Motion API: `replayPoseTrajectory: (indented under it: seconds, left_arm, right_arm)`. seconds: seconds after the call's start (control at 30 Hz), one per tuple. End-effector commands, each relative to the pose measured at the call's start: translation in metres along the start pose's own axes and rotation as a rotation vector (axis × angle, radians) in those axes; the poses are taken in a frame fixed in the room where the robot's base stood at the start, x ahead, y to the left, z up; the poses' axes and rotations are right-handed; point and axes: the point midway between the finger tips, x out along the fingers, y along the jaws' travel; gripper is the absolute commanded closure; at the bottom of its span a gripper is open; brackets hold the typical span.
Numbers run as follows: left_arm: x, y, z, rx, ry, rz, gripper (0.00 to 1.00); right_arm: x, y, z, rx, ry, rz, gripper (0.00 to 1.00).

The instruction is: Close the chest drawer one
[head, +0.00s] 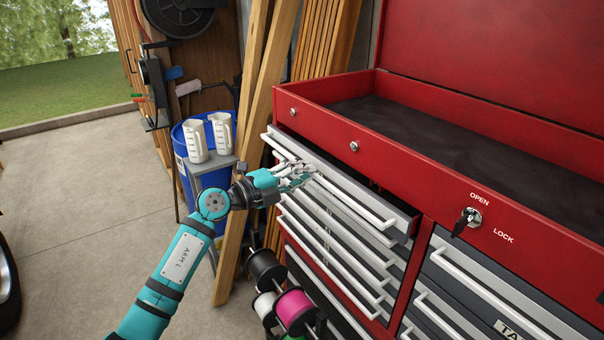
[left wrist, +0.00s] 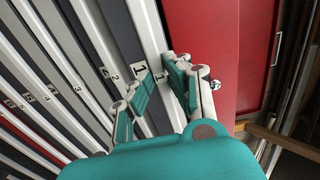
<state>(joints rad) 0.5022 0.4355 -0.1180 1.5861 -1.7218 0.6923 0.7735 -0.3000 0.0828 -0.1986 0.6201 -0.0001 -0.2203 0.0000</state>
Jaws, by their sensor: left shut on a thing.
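The red tool chest (head: 420,205) fills the right side of the head view. Its top-left drawer, drawer one (head: 398,228), stands partly pulled out, with a dark gap showing behind its front. A long pale handle (head: 350,207) runs along this drawer's front. My left gripper (head: 303,174) is at the far-left part of that handle, its fingers shut on it. The left wrist view shows the fingers (left wrist: 168,75) close against the drawer front, beside the label 1 (left wrist: 138,70). The hold itself is partly hidden by the fingers. My right gripper is not in view.
More drawers (head: 335,255) lie below drawer one. A key (head: 467,221) sits in the lock at right. Two white jugs (head: 196,142) stand on a small grey stand by a blue bin (head: 180,135). Wooden planks (head: 262,90) lean nearby, and spools (head: 294,308) hang below my gripper.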

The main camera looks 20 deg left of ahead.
Motion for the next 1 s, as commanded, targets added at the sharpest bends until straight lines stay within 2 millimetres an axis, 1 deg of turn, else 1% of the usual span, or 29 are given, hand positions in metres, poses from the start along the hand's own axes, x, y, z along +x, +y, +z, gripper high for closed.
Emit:
replayPoseTrajectory:
  seconds: [0.37,0.6,0.7,0.93,0.97,1.0]
  left_arm:
    - [0.002,0.0,0.0,-0.001,0.0,0.001,1.0]
    - [0.035,-0.002,0.0,-0.004,0.001,-0.001,1.0]
    - [0.04,0.0,0.0,-0.002,0.0,0.0,1.0]
    - [0.04,0.0,0.0,-0.001,-0.001,-0.001,1.0]
    - [0.04,0.0,0.0,0.0,-0.001,-0.001,0.82]
    - [0.04,0.0,0.0,0.0,0.0,-0.001,0.77]
  right_arm:
    - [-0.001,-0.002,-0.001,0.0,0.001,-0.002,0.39]
    - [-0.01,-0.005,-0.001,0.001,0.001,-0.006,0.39]
    - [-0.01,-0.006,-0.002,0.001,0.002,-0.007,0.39]
    - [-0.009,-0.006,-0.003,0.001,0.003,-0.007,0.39]
    - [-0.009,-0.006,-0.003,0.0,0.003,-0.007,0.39]
    - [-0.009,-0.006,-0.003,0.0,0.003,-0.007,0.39]
